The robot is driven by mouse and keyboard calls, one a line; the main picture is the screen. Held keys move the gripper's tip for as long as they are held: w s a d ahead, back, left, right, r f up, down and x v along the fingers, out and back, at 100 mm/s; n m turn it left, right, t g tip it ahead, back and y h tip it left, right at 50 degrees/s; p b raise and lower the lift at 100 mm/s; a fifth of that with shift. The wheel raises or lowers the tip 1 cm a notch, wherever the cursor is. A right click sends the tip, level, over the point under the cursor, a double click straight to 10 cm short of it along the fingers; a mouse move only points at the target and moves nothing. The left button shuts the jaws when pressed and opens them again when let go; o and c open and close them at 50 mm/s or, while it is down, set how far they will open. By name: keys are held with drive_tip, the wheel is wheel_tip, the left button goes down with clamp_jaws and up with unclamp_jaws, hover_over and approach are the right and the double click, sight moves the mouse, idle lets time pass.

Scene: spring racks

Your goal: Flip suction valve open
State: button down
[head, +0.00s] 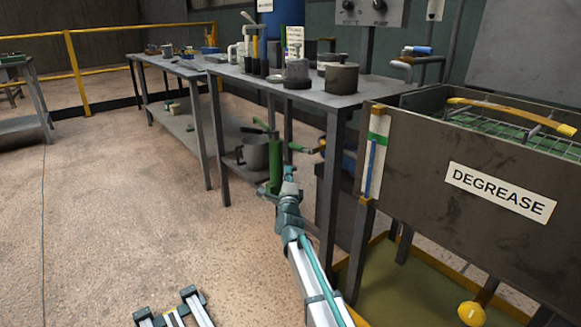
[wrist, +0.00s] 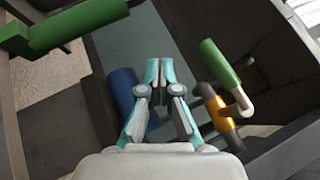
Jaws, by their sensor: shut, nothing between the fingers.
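A valve with a brass-yellow body (wrist: 217,107) and a green lever handle (wrist: 220,62) shows in the wrist view, right of my gripper. No label on it is readable, so I cannot confirm it is the suction valve. In the head view a small green handle (head: 299,148) sticks out under the table, just past my gripper (head: 289,172). My gripper's fingers (wrist: 159,68) are together and empty. They are apart from the valve handle in the wrist view.
A green upright cylinder (head: 275,166) stands left of my gripper; a green bar (wrist: 75,25) crosses the wrist view's upper left. A blue cylinder (wrist: 126,94) lies behind the fingers. The table (head: 345,98) and degrease tank (head: 420,165) flank the right. Floor at left is clear.

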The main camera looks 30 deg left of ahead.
drive_tip(key=f, duration=0.1)
drive_tip(key=s+f, duration=0.1)
drive_tip(key=s+f+b, duration=0.1)
drive_tip(key=shift+s+a+f, duration=0.1)
drive_tip(key=shift+a+f, duration=0.05)
drive_tip(key=shift+a, duration=0.1)
